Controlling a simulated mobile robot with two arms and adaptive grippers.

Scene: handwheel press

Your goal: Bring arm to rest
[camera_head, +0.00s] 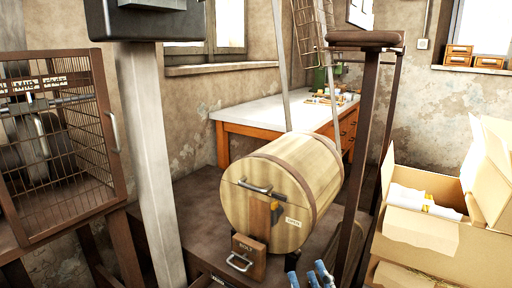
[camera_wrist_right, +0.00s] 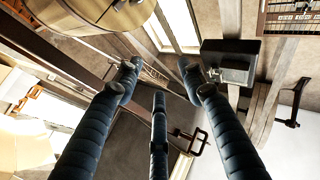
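My right gripper (camera_head: 311,275) shows at the bottom edge of the head view, just right of the small wooden block marked BOLT (camera_head: 249,257) and below the wooden barrel (camera_head: 283,190). Only its blue-black fingertips show there. In the right wrist view its three ribbed fingers (camera_wrist_right: 158,80) are spread apart with nothing between them. The gripper appears apart from the barrel and the block. My left gripper is in neither view.
An open cardboard box (camera_head: 418,233) stands close at the right. A dark stool-like stand (camera_head: 366,40) rises behind the gripper. A pale post (camera_head: 150,150) and a wire cage (camera_head: 60,150) stand at the left. A white-topped workbench (camera_head: 265,111) is at the back.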

